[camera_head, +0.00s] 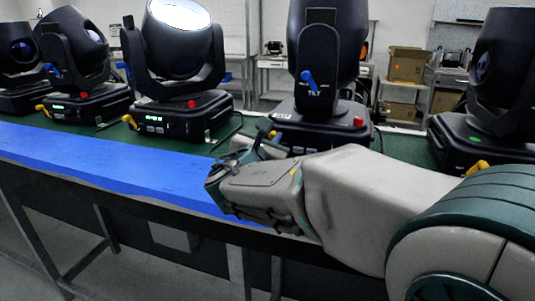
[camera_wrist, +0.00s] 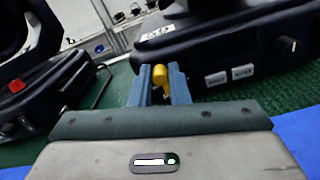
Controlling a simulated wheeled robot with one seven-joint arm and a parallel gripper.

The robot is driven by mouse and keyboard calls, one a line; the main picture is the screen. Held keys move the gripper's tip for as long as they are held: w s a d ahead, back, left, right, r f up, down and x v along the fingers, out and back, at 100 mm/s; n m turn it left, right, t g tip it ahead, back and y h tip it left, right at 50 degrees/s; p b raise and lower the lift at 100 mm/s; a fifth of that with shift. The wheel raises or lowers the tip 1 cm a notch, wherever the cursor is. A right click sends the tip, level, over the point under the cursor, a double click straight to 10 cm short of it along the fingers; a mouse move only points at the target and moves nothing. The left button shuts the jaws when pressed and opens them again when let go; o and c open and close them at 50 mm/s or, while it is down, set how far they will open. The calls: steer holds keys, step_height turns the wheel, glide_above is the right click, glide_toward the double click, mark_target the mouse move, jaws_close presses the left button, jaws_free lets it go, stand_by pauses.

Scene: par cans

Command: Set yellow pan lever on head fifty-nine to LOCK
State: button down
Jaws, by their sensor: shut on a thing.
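The moving head in front of my arm (camera_head: 318,60) has a blue lever marked TILT (camera_head: 309,78) on its yoke and a dark base (camera_head: 325,122). In the wrist view, a yellow lever (camera_wrist: 160,72) sits between the two blue-grey fingers of my gripper (camera_wrist: 158,82), at the front edge of that base (camera_wrist: 225,50). My gripper is shut on the yellow lever. In the head view my gripper (camera_head: 262,146) is at the front left corner of the base, and the lever there is mostly hidden. The number fifty-nine and the LOCK marking cannot be read.
Other moving heads stand left (camera_head: 180,60) and right (camera_head: 500,80) on the green bench top, with their own yellow levers (camera_head: 130,121). A blue strip (camera_head: 120,165) runs along the bench's front.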

steer(key=m+b, duration=0.1)
steer(key=b, duration=0.1)
steer(key=m+b, duration=0.1)
steer(key=b, duration=0.1)
steer(key=d+f+m+b, duration=0.1)
steer(key=m+b, duration=0.1)
steer(key=shift+s, duration=0.25)
steer(key=m+b, duration=0.2)
steer(key=b, duration=0.1)
steer(key=shift+s+d+r, duration=0.1)
steer(key=shift+d, duration=0.15)
steer(key=shift+r+m, duration=0.1)
steer(key=shift+m, duration=0.3)
steer(key=c, duration=1.4)
jaws_free()
